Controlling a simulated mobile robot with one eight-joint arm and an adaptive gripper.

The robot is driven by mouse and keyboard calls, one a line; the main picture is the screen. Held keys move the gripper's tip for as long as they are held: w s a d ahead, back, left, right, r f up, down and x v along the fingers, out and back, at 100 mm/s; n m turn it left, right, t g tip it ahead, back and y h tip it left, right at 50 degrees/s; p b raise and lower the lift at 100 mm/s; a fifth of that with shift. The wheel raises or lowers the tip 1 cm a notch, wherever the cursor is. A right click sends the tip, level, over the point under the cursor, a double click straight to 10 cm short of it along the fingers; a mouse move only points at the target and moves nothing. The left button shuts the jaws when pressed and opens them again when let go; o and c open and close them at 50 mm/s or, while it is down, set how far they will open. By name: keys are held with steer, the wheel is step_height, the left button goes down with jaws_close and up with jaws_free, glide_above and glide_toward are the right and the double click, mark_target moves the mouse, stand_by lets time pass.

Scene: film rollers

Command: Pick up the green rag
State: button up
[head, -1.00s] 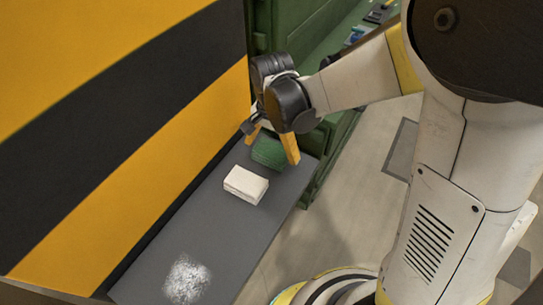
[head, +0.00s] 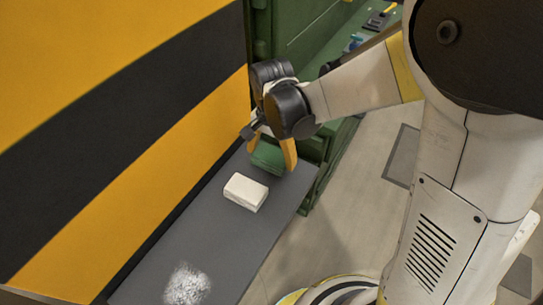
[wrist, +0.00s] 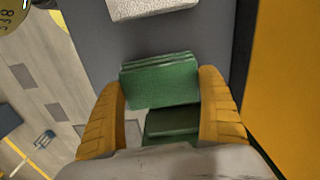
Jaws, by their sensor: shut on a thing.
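The green rag (head: 268,157) is a folded, layered cloth at the far end of the grey shelf. My gripper (head: 272,160) is shut on it, with one yellow finger on each side. In the wrist view the rag (wrist: 160,82) sits between the two yellow fingertips of my gripper (wrist: 163,85). I cannot tell whether the rag still touches the shelf.
A white block (head: 245,191) lies on the grey shelf (head: 225,235) just nearer than the rag. A patch of white powder (head: 187,285) is at the near end. A yellow and black striped wall (head: 120,120) runs along the left. A green cabinet (head: 325,150) stands behind on the right.

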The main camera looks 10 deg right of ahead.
mark_target(271, 155)
step_height(271, 155, up, 4)
steer(key=shift+f+p, duration=0.25)
steer(key=shift+p, duration=0.55)
steer(key=s+d+r+p, duration=0.4)
steer(key=s+r, duration=0.2)
steer(key=s, duration=0.5)
steer(key=shift+d+r, duration=0.15)
steer(key=shift+o, duration=1.1)
steer(key=c, duration=0.4)
steer(key=shift+w, duration=0.1)
